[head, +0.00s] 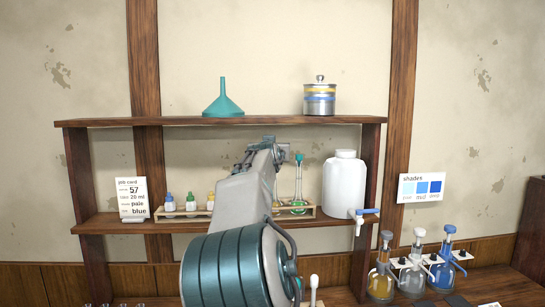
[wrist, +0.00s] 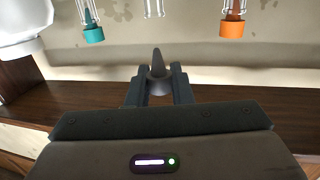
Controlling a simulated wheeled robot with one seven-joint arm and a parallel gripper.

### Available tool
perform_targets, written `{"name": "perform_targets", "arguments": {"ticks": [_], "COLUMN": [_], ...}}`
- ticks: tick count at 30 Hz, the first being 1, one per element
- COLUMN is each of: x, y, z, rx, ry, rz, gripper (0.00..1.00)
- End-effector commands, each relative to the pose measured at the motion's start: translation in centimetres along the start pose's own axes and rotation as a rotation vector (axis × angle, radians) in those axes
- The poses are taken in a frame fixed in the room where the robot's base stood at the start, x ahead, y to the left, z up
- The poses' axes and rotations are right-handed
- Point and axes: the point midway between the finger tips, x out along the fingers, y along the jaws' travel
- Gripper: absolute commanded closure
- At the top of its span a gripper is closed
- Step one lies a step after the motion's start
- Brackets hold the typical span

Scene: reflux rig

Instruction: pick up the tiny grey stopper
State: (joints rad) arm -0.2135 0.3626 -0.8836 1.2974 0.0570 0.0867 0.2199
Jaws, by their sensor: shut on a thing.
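The tiny grey stopper (wrist: 157,66) is a small dark grey cone between the two fingertips of my gripper (wrist: 158,88) in the wrist view. My gripper is shut on it, with its narrow end pointing away from the palm. The stopper is clear of the shelf and touches no glassware that I can see. In the head view my arm reaches up to the shelf unit, and its wrist hides the fingers and the stopper.
A glass neck without a cap (wrist: 154,8) lies ahead, between a teal-capped neck (wrist: 93,34) and an orange-capped neck (wrist: 231,28). A white jug (head: 344,185) stands right of the wooden rack (head: 312,212). The upper shelf (head: 260,121) holds a teal funnel (head: 223,103) and a metal canister (head: 320,99).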

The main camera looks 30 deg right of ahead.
Motion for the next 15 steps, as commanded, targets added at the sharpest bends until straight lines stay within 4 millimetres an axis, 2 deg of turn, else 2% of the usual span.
{"name": "perform_targets", "arguments": {"ticks": [1,15], "x": [-0.9,-6.2], "y": [-0.1,-0.2], "z": [0.6,0.8], "rx": [0.004,0.001], "ry": [0.0,0.0], "rz": [-0.004,-0.004], "gripper": [1.0,1.0]}}
